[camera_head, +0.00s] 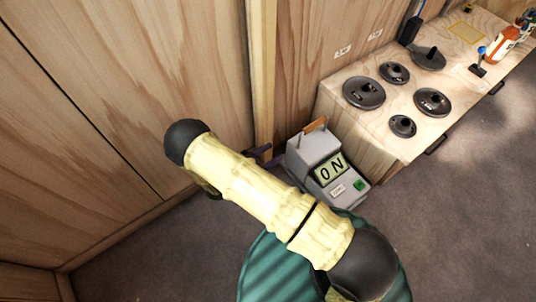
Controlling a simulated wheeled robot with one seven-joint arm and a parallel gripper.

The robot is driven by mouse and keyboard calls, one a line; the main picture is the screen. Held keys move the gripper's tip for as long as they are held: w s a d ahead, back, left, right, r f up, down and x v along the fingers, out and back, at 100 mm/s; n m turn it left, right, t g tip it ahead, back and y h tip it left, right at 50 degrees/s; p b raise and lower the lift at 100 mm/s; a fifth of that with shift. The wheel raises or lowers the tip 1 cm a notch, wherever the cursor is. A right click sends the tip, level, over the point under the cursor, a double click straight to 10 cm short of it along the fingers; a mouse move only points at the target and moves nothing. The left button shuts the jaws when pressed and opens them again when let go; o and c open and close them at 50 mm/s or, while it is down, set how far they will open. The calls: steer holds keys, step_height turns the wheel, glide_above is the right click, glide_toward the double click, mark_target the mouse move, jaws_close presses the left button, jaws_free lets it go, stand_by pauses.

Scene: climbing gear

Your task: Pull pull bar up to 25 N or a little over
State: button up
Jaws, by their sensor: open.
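The pull bar (315,125) is a short orange-brown bar at the top of a grey force gauge (312,150). The gauge stands on the floor, and its green display (330,169) reads 0 N. My pale bamboo-patterned arm crosses the picture from lower right to upper left. What looks like my gripper (270,154) shows only as two purple finger parts, just left of the gauge and apart from each other. They look open and empty, left of and below the bar in the picture. The rest of the gripper is hidden behind the arm.
A wooden box (345,140) right of the gauge carries several dark weight discs (432,101), an orange bottle (503,45) and small tools. Wood panel walls and an upright post (261,70) stand behind the gauge. Grey floor (450,220) is clear at lower right.

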mark_target(308, 127)
steer(key=b+x, duration=0.6)
steer(key=x, duration=1)
steer(key=shift+w+d+f+b, duration=0.15)
steer(key=shift+w+d+b, duration=0.1)
steer(key=shift+b, duration=0.15)
steer(key=shift+w, duration=0.1)
jaws_close()
steer(key=shift+a+r+p, duration=0.1)
steer(key=shift+r+p, duration=0.35)
steer(key=shift+r, duration=0.3)
steer(key=shift+r+p, duration=1.25)
stand_by(0.5)
stand_by(0.4)
